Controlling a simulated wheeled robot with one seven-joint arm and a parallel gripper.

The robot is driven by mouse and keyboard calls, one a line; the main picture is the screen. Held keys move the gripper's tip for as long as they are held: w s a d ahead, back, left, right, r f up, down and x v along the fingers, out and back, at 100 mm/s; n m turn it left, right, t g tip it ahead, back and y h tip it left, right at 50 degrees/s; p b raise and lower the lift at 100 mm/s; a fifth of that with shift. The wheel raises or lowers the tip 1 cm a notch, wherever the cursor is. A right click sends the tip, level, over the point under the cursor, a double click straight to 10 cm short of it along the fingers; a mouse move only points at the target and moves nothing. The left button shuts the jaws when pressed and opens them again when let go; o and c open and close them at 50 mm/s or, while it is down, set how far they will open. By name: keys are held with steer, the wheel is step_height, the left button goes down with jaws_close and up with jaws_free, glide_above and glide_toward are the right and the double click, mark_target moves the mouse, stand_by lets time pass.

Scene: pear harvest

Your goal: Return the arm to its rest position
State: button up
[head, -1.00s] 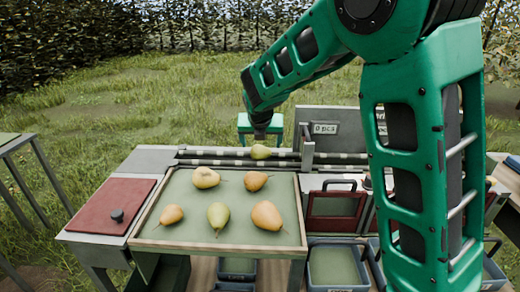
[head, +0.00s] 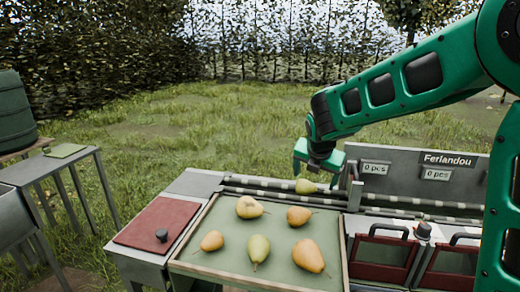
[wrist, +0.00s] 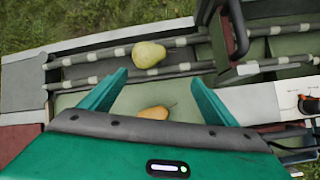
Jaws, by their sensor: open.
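My green arm reaches in from the right in the head view. My gripper (head: 318,162) is above the roller rail at the back of the table. In the wrist view my gripper (wrist: 160,88) is open, its two green fingers spread with nothing between them. A yellow-green pear (head: 306,186) lies on the rail, just under the gripper in the head view. It also shows beyond the fingertips in the wrist view (wrist: 149,54).
A wood-edged tray (head: 230,232) holds several pears. A red board (head: 158,222) with a dark knob is left of it. Red-framed bins (head: 382,260) and a grey sign panel (head: 440,172) marked "Ferlandou" stand to the right. Grass behind is open.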

steer(key=s+d+f+m+g, duration=0.1)
steer(key=s+d+m, duration=0.4)
steer(key=s+m, duration=0.6)
steer(key=s+d+f+m+g+y, duration=0.1)
steer(key=s+d+m+g, duration=0.2)
steer(key=s+m, duration=0.9)
steer(key=s+d+f+m+g+y, duration=0.1)
steer(key=s+d+m, duration=0.8)
steer(key=s, duration=0.9)
steer(key=m+g, duration=0.1)
steer(key=m, duration=0.2)
steer(key=shift+d+f+g, duration=0.25)
steer(key=shift+f+g, duration=0.05)
steer(key=shift+f, duration=0.1)
steer(key=shift+w, duration=0.1)
steer(key=shift+w+f, duration=0.25)
steer(key=shift+w, duration=0.35)
